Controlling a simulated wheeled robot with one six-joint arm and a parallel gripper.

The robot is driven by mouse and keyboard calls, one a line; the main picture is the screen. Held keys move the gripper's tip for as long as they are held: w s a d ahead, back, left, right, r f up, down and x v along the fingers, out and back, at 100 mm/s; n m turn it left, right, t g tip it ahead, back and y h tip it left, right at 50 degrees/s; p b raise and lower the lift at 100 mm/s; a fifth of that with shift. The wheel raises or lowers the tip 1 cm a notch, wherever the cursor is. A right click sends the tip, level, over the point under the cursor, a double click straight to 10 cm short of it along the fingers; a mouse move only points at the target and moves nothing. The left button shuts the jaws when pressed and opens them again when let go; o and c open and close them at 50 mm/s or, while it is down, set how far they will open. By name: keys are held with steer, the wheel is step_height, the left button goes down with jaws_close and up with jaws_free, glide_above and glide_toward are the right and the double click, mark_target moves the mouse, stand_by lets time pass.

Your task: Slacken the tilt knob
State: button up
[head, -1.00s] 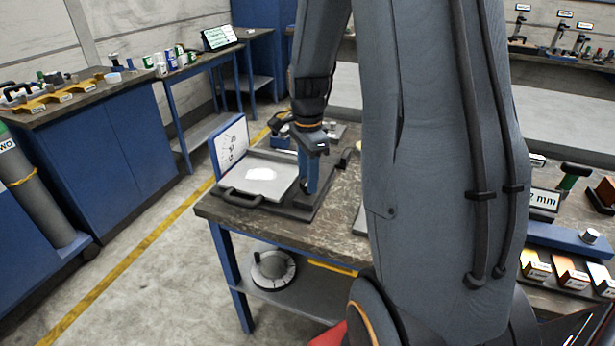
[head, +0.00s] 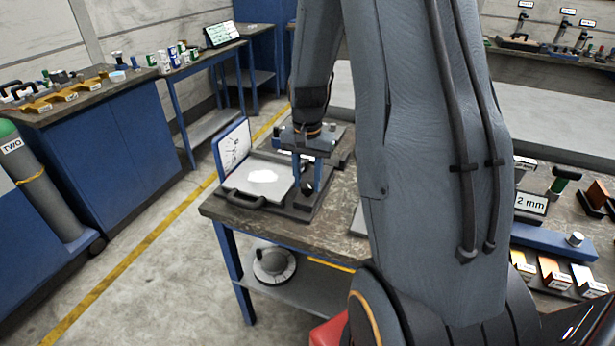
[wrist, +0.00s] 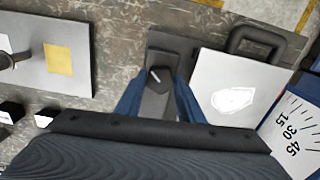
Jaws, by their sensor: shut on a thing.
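The tilt knob (wrist: 159,79) is a dark knob with a pale pointer line, on a dark block beside a light plate (wrist: 215,65) with a bright white patch. My gripper (wrist: 160,82) points down, with its two blue fingers on either side of the knob, shut on it. In the head view my gripper (head: 307,180) stands over the block at the right of the plate (head: 265,178), and the knob is a small dark shape low between the fingers. A scale board (wrist: 292,130) marked 15, 30, 45 stands at the plate's far side.
A dark handle (wrist: 262,38) sticks out from the plate's edge. A grey panel with a yellow patch (wrist: 59,59) lies at the left in the wrist view. The worktable (head: 335,205) has bare room in front. A round weight-like object (head: 274,266) sits on the lower shelf.

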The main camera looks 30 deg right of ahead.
mark_target(308, 184)
steer(key=n+p, duration=0.2)
steer(key=n, duration=0.4)
steer(key=shift+s, duration=0.1)
stand_by(0.5)
steer(key=o, duration=1.1)
steer(key=shift+c, duration=0.2)
steer(key=shift+r, duration=0.15)
steer(key=shift+r+b, duration=0.8)
steer(key=shift+r, duration=2.95)
